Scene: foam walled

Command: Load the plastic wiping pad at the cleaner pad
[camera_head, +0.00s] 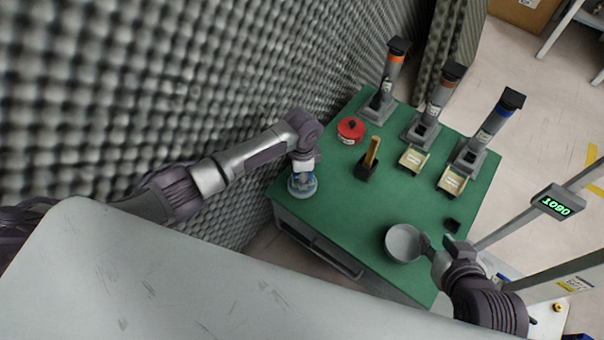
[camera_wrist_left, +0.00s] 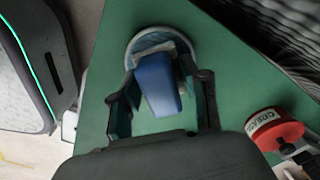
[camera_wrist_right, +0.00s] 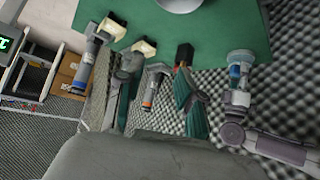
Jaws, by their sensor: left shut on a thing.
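My left gripper (camera_head: 303,160) is shut on a blue handle (camera_wrist_left: 158,85) that rises from a round, pale blue-rimmed base (camera_wrist_left: 150,42). This round tool (camera_head: 302,185) is upright at the table's left corner in the head view; I cannot tell whether its base touches the table. My right gripper (camera_head: 438,246) is open and empty beside a grey bowl (camera_head: 403,243). In the right wrist view its fingers (camera_wrist_right: 155,95) are spread apart. Three dispensers with orange (camera_head: 389,75), brown (camera_head: 440,95) and blue (camera_head: 490,130) bands stand at the back. I cannot tell which thing is the plastic wiping pad.
On the green table (camera_head: 400,200) are a red tin (camera_head: 350,130), a black holder with a wooden piece (camera_head: 369,160), labelled cream blocks (camera_head: 412,160) and a small dark block (camera_head: 452,225). A foam wall (camera_head: 230,90) is close at left. A display post (camera_head: 556,203) stands at right.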

